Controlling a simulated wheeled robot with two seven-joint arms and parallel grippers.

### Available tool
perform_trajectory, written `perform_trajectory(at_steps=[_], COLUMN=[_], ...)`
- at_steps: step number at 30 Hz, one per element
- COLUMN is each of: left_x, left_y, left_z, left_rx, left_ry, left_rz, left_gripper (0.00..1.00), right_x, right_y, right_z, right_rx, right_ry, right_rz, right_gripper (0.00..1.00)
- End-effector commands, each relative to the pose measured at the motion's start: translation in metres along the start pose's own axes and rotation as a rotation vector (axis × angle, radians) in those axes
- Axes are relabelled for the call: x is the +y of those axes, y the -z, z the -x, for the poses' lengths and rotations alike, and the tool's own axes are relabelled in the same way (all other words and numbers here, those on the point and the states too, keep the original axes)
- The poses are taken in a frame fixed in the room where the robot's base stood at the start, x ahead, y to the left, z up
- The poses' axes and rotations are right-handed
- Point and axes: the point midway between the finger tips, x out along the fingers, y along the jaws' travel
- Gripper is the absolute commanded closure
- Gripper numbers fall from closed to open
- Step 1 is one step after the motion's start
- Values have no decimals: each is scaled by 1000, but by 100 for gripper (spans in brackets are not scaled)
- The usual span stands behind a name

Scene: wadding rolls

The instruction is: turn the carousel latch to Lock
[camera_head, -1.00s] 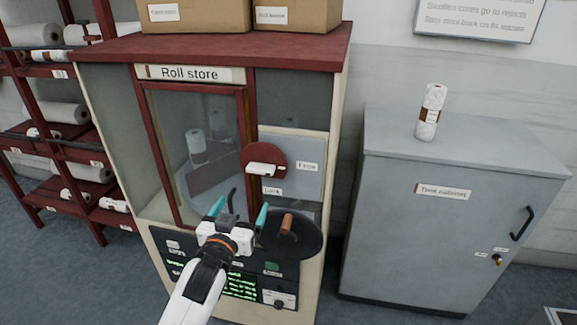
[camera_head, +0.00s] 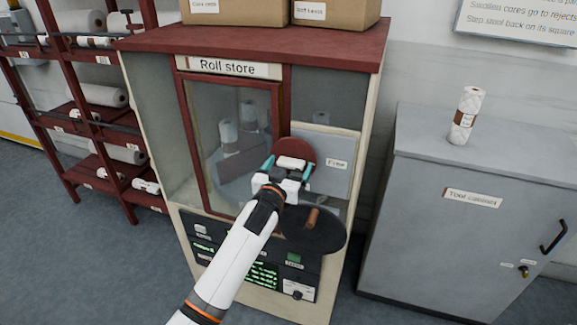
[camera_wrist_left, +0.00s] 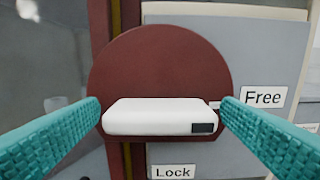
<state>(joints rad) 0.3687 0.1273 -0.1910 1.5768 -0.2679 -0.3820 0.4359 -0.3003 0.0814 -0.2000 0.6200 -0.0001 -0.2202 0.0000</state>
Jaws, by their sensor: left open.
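The carousel latch is a round dark red disc (camera_wrist_left: 160,65) with a white bar handle (camera_wrist_left: 155,116) lying across it. In the left wrist view the bar is level, with its dark-marked end toward the Free label (camera_wrist_left: 263,97). The Lock label (camera_wrist_left: 173,172) sits below the disc. My left gripper (camera_head: 288,166) is open, its teal fingers on either side of the white bar (camera_head: 291,162). In the wrist view a finger is close to each end of the bar; I cannot tell whether they touch it. My right gripper is not in view.
The latch is on the Roll store cabinet (camera_head: 228,67), beside its red-framed glass door (camera_head: 232,140). A black disc (camera_head: 315,232) with a brown handle juts out below. A grey tool cabinet (camera_head: 475,200) carrying a standing roll (camera_head: 466,115) is at right.

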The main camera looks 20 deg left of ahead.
Motion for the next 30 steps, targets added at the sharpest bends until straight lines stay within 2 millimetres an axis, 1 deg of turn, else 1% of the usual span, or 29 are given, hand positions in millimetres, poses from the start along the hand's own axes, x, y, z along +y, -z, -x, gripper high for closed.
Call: perform_trajectory(at_steps=[6,8,12,15,23,30], left_x=[0,0,0,0,0,-1], left_y=[0,0,0,0,0,-1], left_z=[0,0,0,0,0,0], left_rx=[-1,-1,-1,-1,-1,-1], left_ry=[0,0,0,1,0,1], left_rz=[0,0,0,0,-29,-155], left_gripper=[13,21,44,57,57,57], right_x=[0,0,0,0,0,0], right_y=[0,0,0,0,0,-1], right_z=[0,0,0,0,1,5], right_rx=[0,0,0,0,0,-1], right_ry=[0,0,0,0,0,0], right_rz=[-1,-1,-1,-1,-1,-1], right_gripper=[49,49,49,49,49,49])
